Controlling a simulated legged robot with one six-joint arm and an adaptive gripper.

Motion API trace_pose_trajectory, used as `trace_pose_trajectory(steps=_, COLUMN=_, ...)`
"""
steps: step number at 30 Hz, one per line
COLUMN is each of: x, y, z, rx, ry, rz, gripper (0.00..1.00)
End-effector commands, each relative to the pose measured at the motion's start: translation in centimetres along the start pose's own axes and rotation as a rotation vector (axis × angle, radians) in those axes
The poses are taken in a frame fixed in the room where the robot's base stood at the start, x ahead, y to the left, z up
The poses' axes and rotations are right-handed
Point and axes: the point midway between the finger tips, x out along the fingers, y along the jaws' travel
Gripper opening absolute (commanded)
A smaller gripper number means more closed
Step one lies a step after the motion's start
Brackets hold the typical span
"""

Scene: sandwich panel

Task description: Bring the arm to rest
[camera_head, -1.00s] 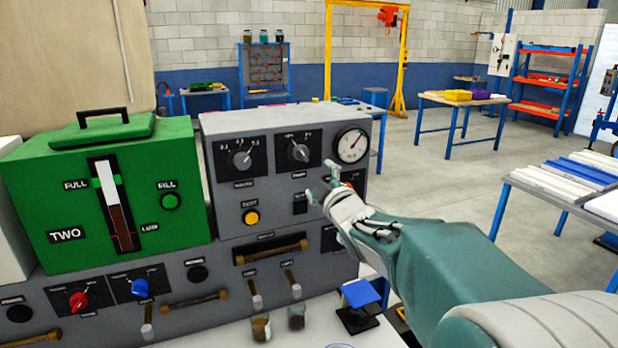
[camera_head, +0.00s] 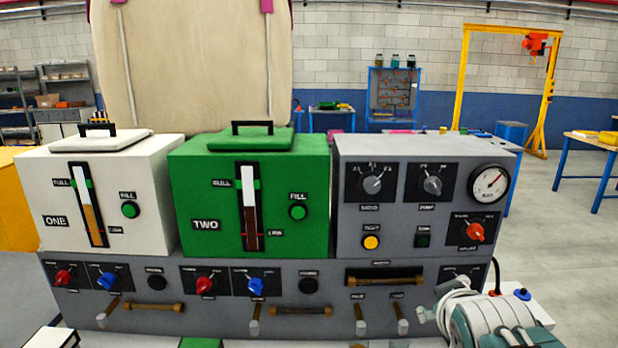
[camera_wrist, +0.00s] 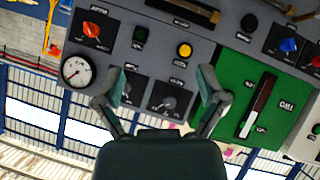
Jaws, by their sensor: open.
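My gripper (camera_wrist: 160,95) shows in the wrist view with its two fingers spread apart and nothing between them. Beyond the fingers, the grey control panel (camera_wrist: 205,45) appears upside down, with its gauge, knobs and yellow button. In the head view my arm (camera_head: 492,325) is at the lower right corner, folded low in front of the grey panel (camera_head: 345,240); the fingers are mostly cut off or unclear there. The green box marked TWO (camera_head: 215,170) and the white box marked ONE (camera_head: 140,170) stand left of the gauge unit.
A lower grey panel (camera_head: 225,310) with red and blue knobs and brown handles runs along the front. A large beige tank (camera_head: 200,60) stands behind. Open floor (camera_head: 560,250) lies to the right, with a blue-legged table (camera_head: 600,145) farther off.

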Motion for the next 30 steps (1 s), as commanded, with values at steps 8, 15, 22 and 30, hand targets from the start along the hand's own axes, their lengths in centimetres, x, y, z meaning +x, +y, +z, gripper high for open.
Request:
trace_pose_trajectory(steps=8, x=-5.1, y=-5.3, z=6.5, rx=0.183, ry=-0.244, rz=-0.143, gripper=0.90)
trace_pose_trajectory(steps=15, x=-8.6, y=-8.5, z=10.7, rx=0.279, ry=-0.414, rz=-0.233, gripper=0.90)
trace_pose_trajectory(steps=22, x=-9.2, y=-9.0, z=11.5, rx=0.293, ry=-0.445, rz=-0.246, gripper=0.90)
trace_pose_trajectory(steps=30, x=-9.2, y=-9.0, z=11.5, rx=0.293, ry=-0.445, rz=-0.246, gripper=0.90)
